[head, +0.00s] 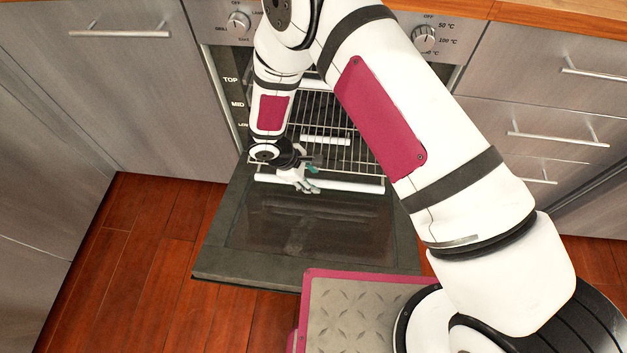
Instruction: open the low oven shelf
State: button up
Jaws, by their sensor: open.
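The oven door (310,235) is folded down, its dark inner face upward. Inside the oven, wire racks (345,152) show behind my arm. A long pale bar (350,186) runs across the front of the lowest visible rack, just above the door's inner end. A shorter pale bar (325,140) sits farther back and higher. My gripper (312,181) is open, with its fingers over the left-middle part of the long bar. It appears empty; whether it touches the bar I cannot tell. My arm hides part of the oven opening.
TOP, MID and LOW labels (237,104) mark the oven's left frame. Knobs (238,24) sit above. Steel fronts with handles stand left (120,33) and right (557,138). Wooden floor (140,240) is clear left of the door. My base is close to the door's front edge.

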jog(key=shift+x, duration=1.1)
grip_shut()
jog(key=s, duration=1)
jog(key=shift+a+b, duration=0.25)
jog(key=shift+b, duration=0.15)
grip_release()
